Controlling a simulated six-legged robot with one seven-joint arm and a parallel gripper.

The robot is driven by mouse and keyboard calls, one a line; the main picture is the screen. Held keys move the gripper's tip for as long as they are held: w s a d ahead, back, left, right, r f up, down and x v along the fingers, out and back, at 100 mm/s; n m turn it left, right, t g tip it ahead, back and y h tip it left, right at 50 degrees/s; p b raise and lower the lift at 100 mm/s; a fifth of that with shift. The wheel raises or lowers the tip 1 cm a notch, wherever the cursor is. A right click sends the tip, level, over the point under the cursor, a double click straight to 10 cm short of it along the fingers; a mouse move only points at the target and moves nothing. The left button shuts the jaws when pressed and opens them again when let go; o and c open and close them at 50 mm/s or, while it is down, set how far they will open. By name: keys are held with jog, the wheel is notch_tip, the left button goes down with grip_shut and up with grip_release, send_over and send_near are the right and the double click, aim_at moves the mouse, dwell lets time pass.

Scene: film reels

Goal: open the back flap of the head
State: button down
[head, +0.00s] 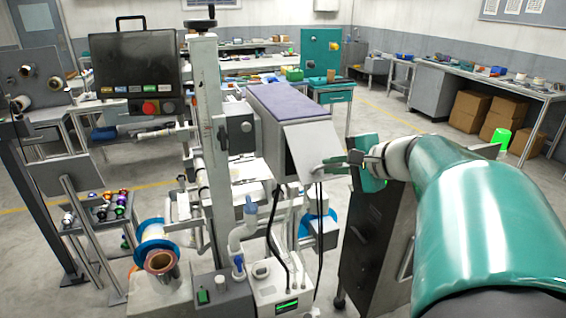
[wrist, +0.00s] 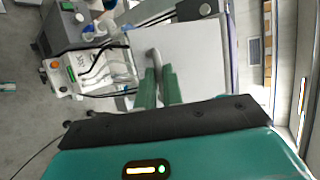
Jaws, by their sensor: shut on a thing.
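The head is a grey box with a purple-grey top (head: 288,98), mounted on the machine in the middle of the head view. Its back flap is a pale grey panel (head: 312,146) on the box's right end, slanting outward from near the top edge. In the wrist view the flap (wrist: 203,62) fills the upper middle, with a curved grey handle (wrist: 152,57) near its left side. My gripper (head: 355,159) is at the flap's lower right. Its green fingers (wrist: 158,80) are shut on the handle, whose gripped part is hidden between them.
A dark cabinet (head: 372,225) stands below my gripper. Cables (head: 320,235) hang under the head beside a white unit (head: 283,285) with a green display. The machine's upright column (head: 208,130) is left of the head. Open floor (head: 430,145) lies behind my arm.

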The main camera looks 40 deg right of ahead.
jog(key=shift+r, duration=0.7)
jog(key=c, duration=1.5)
grip_release()
jog(key=shift+w+f, duration=0.15)
jog(key=shift+w, duration=0.15)
jog(key=shift+c, duration=0.2)
jog(key=v, duration=1.4)
jog(key=shift+s, duration=0.4)
jog(key=shift+w+a+f, duration=0.1)
